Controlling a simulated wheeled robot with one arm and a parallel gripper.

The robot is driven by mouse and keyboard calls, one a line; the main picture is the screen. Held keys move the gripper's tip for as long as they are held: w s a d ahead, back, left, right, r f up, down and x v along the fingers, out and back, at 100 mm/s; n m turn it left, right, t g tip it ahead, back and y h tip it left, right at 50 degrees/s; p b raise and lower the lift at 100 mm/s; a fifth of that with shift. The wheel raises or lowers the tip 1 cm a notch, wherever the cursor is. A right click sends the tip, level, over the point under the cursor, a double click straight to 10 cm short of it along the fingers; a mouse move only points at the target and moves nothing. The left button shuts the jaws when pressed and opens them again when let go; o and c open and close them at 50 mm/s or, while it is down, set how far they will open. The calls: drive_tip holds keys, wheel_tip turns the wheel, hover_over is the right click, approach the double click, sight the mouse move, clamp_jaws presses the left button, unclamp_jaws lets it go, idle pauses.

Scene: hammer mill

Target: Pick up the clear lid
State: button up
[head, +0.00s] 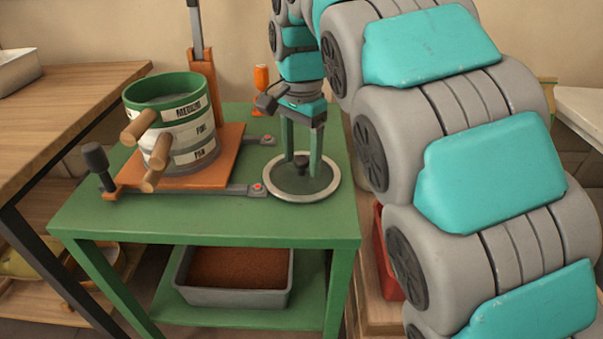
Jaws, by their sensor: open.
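The clear lid (280,185) lies flat on the green table, right of the mill. It is a see-through disc with a grey metal rim and a dark knob (301,166) in the middle. My gripper (301,157) points straight down over the lid. Its two fingers are apart, one on each side of the knob, with the tips low near the lid's surface. I cannot tell whether the fingers touch the knob.
The mill drum (172,125), with labelled bands and wooden handles, stands on an orange base left of the lid. An orange bottle (261,88) stands behind. A grey tray of brown grain (235,297) sits on the lower shelf. A wooden table (60,110) is at left.

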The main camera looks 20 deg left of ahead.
drive_tip(key=shift+f, duration=0.55)
clamp_jaws()
